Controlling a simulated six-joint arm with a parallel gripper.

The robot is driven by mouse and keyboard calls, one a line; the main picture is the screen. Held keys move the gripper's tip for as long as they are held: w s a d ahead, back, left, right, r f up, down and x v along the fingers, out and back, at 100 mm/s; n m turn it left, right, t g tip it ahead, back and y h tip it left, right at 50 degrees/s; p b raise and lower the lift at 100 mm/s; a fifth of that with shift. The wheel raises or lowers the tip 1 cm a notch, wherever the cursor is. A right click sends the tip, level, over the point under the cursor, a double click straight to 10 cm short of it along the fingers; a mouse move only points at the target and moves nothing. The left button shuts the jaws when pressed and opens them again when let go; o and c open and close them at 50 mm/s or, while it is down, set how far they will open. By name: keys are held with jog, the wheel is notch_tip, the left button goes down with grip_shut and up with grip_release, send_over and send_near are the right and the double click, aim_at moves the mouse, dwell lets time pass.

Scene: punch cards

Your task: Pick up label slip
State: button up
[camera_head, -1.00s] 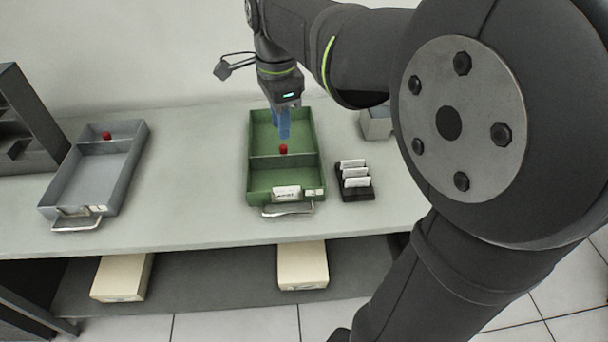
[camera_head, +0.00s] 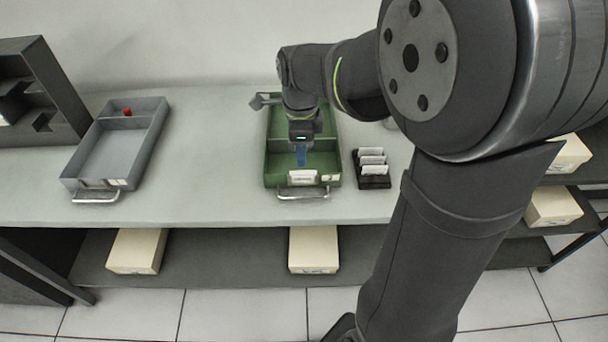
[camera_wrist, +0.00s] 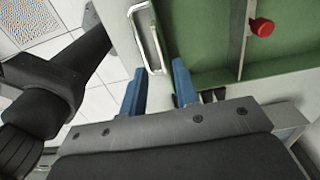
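White label slips (camera_head: 372,160) stand in a small black rack (camera_head: 375,182) right of the green tray. A white label (camera_head: 303,177) also sits on the front of the green tray (camera_head: 331,160). My gripper (camera_head: 301,155) points down over the front compartment of the green tray, left of the rack and apart from it. In the wrist view its two blue fingers (camera_wrist: 158,88) are spread with nothing between them. The tray's metal handle (camera_wrist: 147,38) shows just past the fingers. The slips in the rack cannot be made out in the wrist view.
A grey tray (camera_head: 82,170) with a red knob (camera_head: 127,112) lies at the left, beside a dark shelf unit (camera_head: 45,75). The counter between the trays is clear. Cream boxes (camera_head: 313,250) stand on the shelf below. The green tray has a red knob (camera_wrist: 262,27).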

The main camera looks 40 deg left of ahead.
aim_at(303, 177)
jog(key=shift+s+f, duration=0.1)
jog(key=shift+f, duration=2.65)
jog(key=shift+c, duration=0.5)
grip_shut()
